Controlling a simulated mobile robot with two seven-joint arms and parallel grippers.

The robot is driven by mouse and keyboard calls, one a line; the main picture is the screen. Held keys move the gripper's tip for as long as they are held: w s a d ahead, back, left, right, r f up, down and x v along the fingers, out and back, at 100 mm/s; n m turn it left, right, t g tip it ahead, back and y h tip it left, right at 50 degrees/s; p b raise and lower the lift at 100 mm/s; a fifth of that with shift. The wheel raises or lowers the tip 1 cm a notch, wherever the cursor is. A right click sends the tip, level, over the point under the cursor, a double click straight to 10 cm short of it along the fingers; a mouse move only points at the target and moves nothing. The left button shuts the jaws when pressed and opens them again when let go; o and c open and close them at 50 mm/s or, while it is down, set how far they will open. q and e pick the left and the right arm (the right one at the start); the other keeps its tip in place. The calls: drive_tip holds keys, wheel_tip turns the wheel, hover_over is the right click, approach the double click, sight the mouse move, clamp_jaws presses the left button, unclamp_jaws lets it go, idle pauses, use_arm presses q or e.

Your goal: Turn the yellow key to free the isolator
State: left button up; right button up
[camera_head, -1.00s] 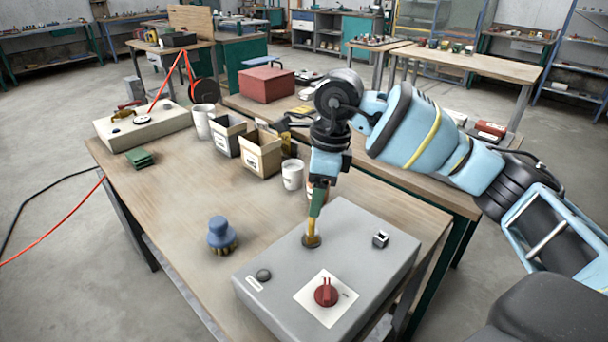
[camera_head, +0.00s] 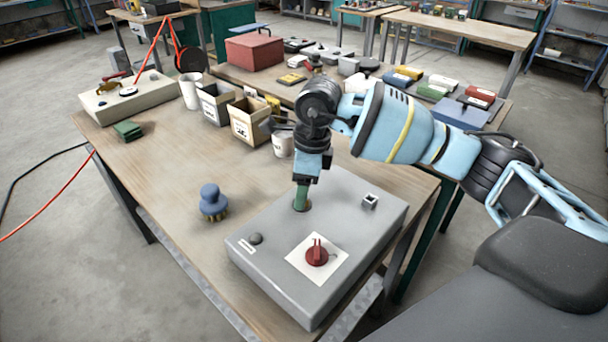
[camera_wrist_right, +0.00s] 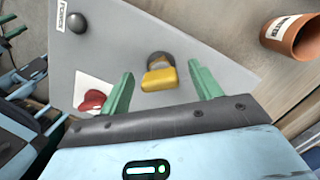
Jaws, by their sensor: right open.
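A grey control box (camera_head: 335,215) lies on the wooden bench. The yellow key (camera_wrist_right: 159,79) stands out of a round collar on its top in the right wrist view; in the head view my gripper hides it. My right gripper (camera_head: 301,198) points down at the box top over the key's place. Its green fingers (camera_wrist_right: 161,74) are open, one on each side of the key with gaps. The red isolator knob (camera_head: 317,256) sits on a white plate and also shows in the wrist view (camera_wrist_right: 93,98).
The box also bears a black knob (camera_head: 256,239) and a small square metal fitting (camera_head: 370,201). A blue-handled brush (camera_head: 212,202) stands to its left. Cardboard bins (camera_head: 250,122) and a white cup (camera_head: 283,144) stand behind. The bench's left middle is clear.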

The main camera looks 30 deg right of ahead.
drive_tip(key=c, duration=1.1)
drive_tip(key=shift+r+m+p, duration=0.2)
drive_tip(key=shift+m+p, duration=0.2)
drive_tip(key=shift+m, duration=0.3)
drive_tip(key=m+p, duration=0.2)
drive_tip(key=m, duration=0.3)
drive_tip(key=shift+t+h, duration=0.3)
drive_tip(key=shift+h, duration=0.1)
drive_tip(key=shift+f+m, duration=0.1)
drive_tip(key=shift+m, duration=0.2)
drive_tip(key=o, duration=0.6)
drive_tip(key=shift+f+m, duration=0.1)
drive_tip(key=shift+m, duration=0.4)
drive_tip(key=o, duration=0.5)
use_arm(q)
drive_tip(key=w+r+t, duration=0.1)
drive_tip(key=w+r, duration=0.3)
drive_tip(key=r, duration=0.1)
drive_tip(key=shift+w+r+t, duration=0.3)
drive_tip(key=shift+w+r, duration=0.05)
drive_tip(key=shift+r, duration=0.05)
